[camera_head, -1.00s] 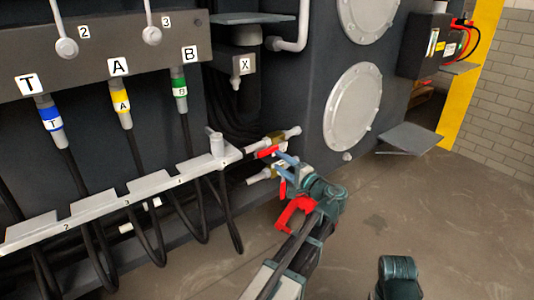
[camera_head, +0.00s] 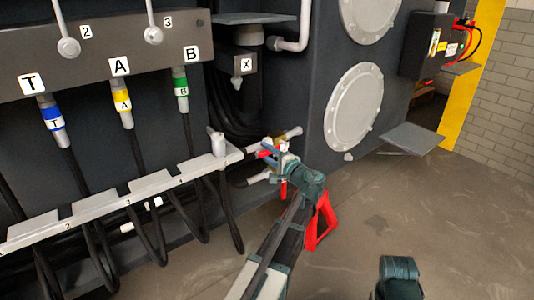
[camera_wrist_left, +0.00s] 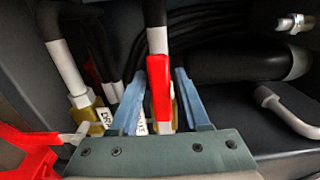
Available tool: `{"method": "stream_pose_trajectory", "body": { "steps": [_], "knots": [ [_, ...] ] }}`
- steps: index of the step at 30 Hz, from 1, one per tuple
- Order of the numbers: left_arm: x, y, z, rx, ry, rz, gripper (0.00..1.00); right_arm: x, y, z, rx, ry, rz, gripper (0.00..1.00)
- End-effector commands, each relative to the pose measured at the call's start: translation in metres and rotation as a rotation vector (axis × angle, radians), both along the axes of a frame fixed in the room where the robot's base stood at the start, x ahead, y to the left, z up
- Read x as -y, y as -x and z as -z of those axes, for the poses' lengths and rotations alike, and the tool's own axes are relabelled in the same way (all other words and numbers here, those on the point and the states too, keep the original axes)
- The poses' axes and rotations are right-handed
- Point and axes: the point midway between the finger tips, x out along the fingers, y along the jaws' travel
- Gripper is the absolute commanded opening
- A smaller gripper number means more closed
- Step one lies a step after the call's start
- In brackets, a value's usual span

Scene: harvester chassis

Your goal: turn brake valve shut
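A valve with a red lever handle (camera_wrist_left: 160,92) stands between the two blue fingers of my left gripper (camera_wrist_left: 158,103) in the left wrist view. The fingers are apart, with a gap on each side of the handle. A white tag (camera_wrist_left: 142,125) beside the handle is partly hidden. A second brass valve (camera_wrist_left: 97,118) with a white tag sits to the left; its lettering is not clearly legible. In the head view my left gripper (camera_head: 275,154) is at the valves by the rail's right end and hides much of them.
A white numbered rail (camera_head: 150,185) with hanging black hoses runs left of the valves. A flat grey step (camera_head: 410,138) juts out at the right. The floor (camera_head: 420,210) in front is clear.

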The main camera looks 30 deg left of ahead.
Motion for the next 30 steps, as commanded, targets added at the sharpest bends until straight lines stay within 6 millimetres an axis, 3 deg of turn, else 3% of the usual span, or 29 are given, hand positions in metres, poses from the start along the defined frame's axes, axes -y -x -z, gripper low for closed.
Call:
{"method": "stream_pose_trajectory", "body": {
  "steps": [1, 7, 30],
  "knots": [
    [0.0002, 0.0001, 0.0000, 0.000, 0.000, 0.000, 0.35, 0.0000, 0.0000, 0.0000, 0.000, 0.000, 0.000, 0.50],
    [0.0003, 0.0000, 0.0000, 0.000, 0.000, 0.000, 0.00, 0.0000, 0.0000, 0.0000, 0.000, 0.000, 0.000, 0.50],
    [0.0006, 0.0001, 0.0003, 0.000, 0.001, 0.000, 0.00, 0.0000, 0.0000, 0.0001, 0.000, 0.000, 0.000, 0.50]
  ]
}}
